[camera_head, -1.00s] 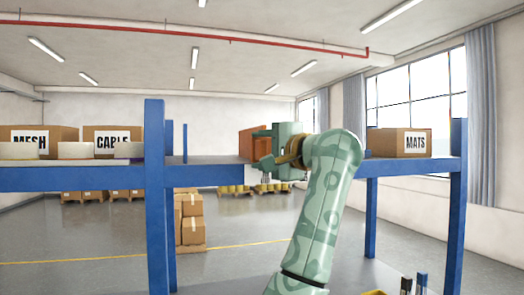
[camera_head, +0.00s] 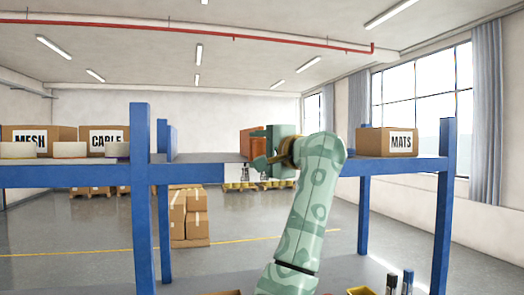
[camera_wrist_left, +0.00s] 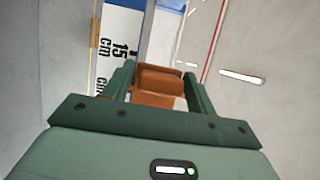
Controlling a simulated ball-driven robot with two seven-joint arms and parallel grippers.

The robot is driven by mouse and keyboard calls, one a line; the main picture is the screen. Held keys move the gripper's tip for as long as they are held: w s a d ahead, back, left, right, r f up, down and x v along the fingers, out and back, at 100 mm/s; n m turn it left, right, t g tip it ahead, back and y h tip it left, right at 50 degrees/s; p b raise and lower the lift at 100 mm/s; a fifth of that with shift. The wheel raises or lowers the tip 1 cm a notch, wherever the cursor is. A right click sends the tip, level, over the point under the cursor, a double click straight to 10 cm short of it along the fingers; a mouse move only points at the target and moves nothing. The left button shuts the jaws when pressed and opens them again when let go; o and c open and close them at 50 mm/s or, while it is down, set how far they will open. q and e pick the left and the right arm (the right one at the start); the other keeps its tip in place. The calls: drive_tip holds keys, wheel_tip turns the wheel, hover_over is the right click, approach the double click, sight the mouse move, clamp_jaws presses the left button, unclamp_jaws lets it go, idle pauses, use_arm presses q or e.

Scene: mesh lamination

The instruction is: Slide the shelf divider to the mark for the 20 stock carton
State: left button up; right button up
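An orange-brown upright piece (camera_head: 253,142) stands on the blue shelf (camera_head: 206,172), just beyond my left gripper (camera_head: 262,158). I cannot tell for certain that it is the shelf divider. In the left wrist view, my gripper (camera_wrist_left: 160,78) has its two fingers wide apart. The orange-brown piece (camera_wrist_left: 160,88) shows between and beyond them, and no clear contact is visible. My right gripper is out of view.
MESH (camera_head: 38,134) and CABLE (camera_head: 104,137) cartons stand on the left shelf, and a MATS carton (camera_head: 387,141) on the right. A blue front post (camera_head: 141,200) stands left of my arm. Stacked cartons (camera_head: 187,215) stand on the floor behind.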

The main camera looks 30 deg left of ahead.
use_arm(q)
drive_tip(key=shift+w, duration=0.1)
drive_tip(key=shift+w+d+f, duration=0.1)
drive_tip(key=shift+d, duration=0.65)
drive_tip(key=b+v, duration=0.4)
drive_tip(key=v, duration=1.1)
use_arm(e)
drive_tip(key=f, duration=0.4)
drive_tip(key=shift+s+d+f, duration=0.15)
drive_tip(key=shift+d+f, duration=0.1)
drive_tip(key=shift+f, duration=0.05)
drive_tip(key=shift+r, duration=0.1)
